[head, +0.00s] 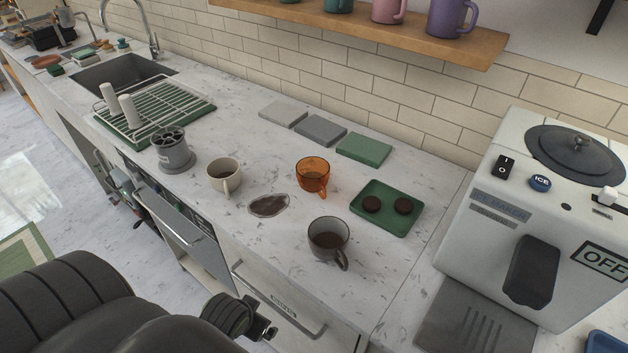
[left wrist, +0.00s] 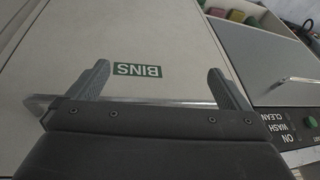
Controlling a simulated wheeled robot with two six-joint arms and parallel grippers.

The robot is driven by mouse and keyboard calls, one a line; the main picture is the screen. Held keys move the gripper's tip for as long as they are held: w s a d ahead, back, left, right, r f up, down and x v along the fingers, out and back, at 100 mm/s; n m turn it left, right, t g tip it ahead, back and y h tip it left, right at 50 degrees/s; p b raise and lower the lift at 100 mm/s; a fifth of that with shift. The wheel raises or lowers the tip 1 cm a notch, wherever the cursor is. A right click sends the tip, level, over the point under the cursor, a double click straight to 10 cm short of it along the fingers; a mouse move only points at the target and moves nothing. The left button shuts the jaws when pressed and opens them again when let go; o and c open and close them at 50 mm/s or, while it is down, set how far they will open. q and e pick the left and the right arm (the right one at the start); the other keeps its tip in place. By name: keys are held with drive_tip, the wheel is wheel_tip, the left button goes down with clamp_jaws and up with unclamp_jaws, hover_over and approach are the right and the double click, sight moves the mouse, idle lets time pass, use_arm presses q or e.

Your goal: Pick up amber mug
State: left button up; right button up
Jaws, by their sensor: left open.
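The amber mug (head: 313,175) stands upright on the marble counter, with its handle toward the front right. It looks translucent orange with something dark inside. My left gripper (head: 267,329) is low in front of the counter, below and left of the mug and well apart from it. In the left wrist view my left gripper (left wrist: 160,72) is open and empty, facing a cabinet front labelled BINS (left wrist: 138,70). The amber mug is not in that view. My right gripper is in neither view.
A cream mug (head: 223,176) stands left of the amber mug, a dark grey mug (head: 328,238) in front. A green tray (head: 410,222) with two dark discs is at right, near the ice maker (head: 560,200). A grey canister (head: 173,152) stands left.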

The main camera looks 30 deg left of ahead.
use_arm(q)
wheel_tip(320, 180, up, 10)
drive_tip(key=t+p, duration=0.1)
drive_tip(key=p, duration=0.1)
drive_tip(key=w+a+r+n+t, duration=0.1)
drive_tip(key=w+a+r+t, duration=0.1)
drive_tip(key=w+r+t, duration=0.5)
drive_tip(key=w+a+r+t, duration=0.1)
drive_tip(key=w+r, duration=0.5)
drive_tip(key=w, duration=0.5)
drive_tip(key=p, duration=0.2)
approach(319, 165)
drive_tip(key=shift+s+a+r+y, duration=0.1)
drive_tip(key=shift+s+y, duration=0.2)
drive_tip(key=shift+s, duration=0.35)
drive_tip(key=shift+w+a+f, duration=0.1)
drive_tip(key=shift+w+f, duration=0.15)
drive_tip(key=shift+w, duration=0.3)
drive_tip(key=shift+w+f+p, duration=0.1)
drive_tip(key=shift+w+p, duration=0.35)
drive_tip(key=shift+w, duration=0.1)
drive_tip(key=shift+d+p+x, duration=0.2)
drive_tip(key=shift+p+x, duration=0.25)
drive_tip(key=shift+x, duration=1.55)
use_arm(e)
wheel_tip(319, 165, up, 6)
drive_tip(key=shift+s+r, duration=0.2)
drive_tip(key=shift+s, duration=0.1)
